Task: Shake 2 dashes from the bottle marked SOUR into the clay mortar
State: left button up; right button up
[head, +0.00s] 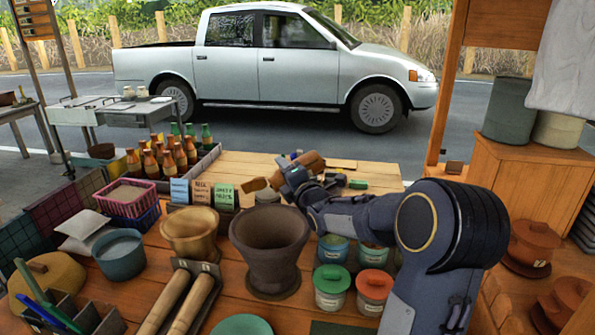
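The dark brown clay mortar (268,252) stands upright in the middle of the table, its wide mouth open. My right arm comes in from the right, and its gripper (290,177) is above and behind the mortar's rim. It appears shut on a brown bottle (309,160), which is tipped nearly level with its narrow end low to the left. The gripper hides part of the bottle, and no label on it can be read. I cannot tell whether anything falls from it. My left gripper is not in view.
A crate of several orange-brown bottles (163,160) stands at the back left. A lighter wooden mortar (190,238) is left of the clay one. Lidded jars (331,290) stand right of it, below my arm. Small label cards (201,193) stand behind.

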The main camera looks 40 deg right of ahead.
jog(key=m+p, duration=0.2)
jog(key=f+m+p, duration=0.1)
jog(key=m+p, duration=0.1)
jog(key=shift+f, duration=0.1)
jog(key=shift+w+a+f+m, duration=0.15)
jog(key=shift+f+m, duration=0.15)
jog(key=shift+m, duration=0.3)
jog(key=shift+a+r+m+b, duration=0.3)
jog(key=shift+m+b, duration=0.2)
jog(key=shift+m, duration=0.1)
jog(key=shift+a+r+m+b, duration=0.2)
jog(key=shift+a+m+b, duration=0.1)
jog(key=shift+m+b, duration=0.25)
jog(key=shift+w+a+r+m+b, duration=0.15)
jog(key=shift+a+r+m, duration=0.15)
jog(key=shift+m, duration=0.45)
jog(key=shift+w+a+r+m+b, duration=0.15)
jog(key=shift+r+m, duration=0.2)
jog(key=shift+m, duration=0.35)
jog(key=shift+s, duration=0.1)
jog(key=shift+s+a+f, duration=0.1)
